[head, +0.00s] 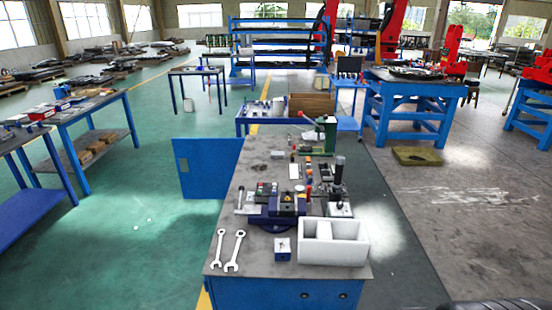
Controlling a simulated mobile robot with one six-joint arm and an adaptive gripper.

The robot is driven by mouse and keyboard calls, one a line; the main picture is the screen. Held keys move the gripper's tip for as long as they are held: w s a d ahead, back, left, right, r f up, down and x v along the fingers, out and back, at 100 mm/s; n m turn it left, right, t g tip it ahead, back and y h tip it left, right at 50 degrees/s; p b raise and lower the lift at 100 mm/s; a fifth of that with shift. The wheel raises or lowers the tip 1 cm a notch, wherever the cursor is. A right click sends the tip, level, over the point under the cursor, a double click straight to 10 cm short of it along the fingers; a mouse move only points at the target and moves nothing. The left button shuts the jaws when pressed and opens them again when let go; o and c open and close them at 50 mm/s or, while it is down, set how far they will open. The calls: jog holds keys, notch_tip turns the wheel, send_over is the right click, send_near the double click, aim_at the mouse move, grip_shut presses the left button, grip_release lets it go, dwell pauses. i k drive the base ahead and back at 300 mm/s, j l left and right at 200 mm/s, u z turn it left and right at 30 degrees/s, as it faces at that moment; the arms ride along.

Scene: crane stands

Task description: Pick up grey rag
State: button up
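I cannot make out a grey rag anywhere in the head view. The nearest workbench (262,266) has a grey top and a blue body, and its top carries tools and small parts. Some small items toward its far end are too small to identify. My gripper is not in view.
On the near bench lie two wrenches (229,250), a blue vise (276,207), a small blue-and-white box (282,249) and a white two-compartment box (346,250). A blue door panel (209,168) sticks out left. Side benches (62,142) stand left. Green floor (140,235) between is open.

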aim_at(275, 154)
jog(key=j+u, duration=0.2)
jog(key=u, duration=0.15)
jog(key=j+u, duration=0.15)
jog(key=u, duration=0.25)
jog(key=i+j+u, duration=0.25)
jog(key=i+j, duration=0.5)
jog(key=j, duration=0.25)
jog(key=i+j+u, duration=0.3)
jog(key=i+j, duration=0.55)
jog(key=i+l+z, duration=0.15)
jog(key=i+z, duration=0.2)
jog(key=i, duration=0.35)
jog(key=i+z, duration=0.4)
jog(key=i, duration=0.3)
jog(key=i+j+z, duration=0.35)
jog(key=i, duration=0.35)
jog(key=i+z, duration=0.85)
jog(key=i+j+z, duration=0.2)
jog(key=i+z, duration=0.2)
jog(key=i+j+z, duration=0.4)
jog(key=i+z, duration=0.25)
jog(key=z, duration=0.15)
jog(key=i+j+z, duration=0.2)
jog(key=z, duration=0.2)
jog(key=i+j+z, duration=0.5)
jog(key=z, duration=0.25)
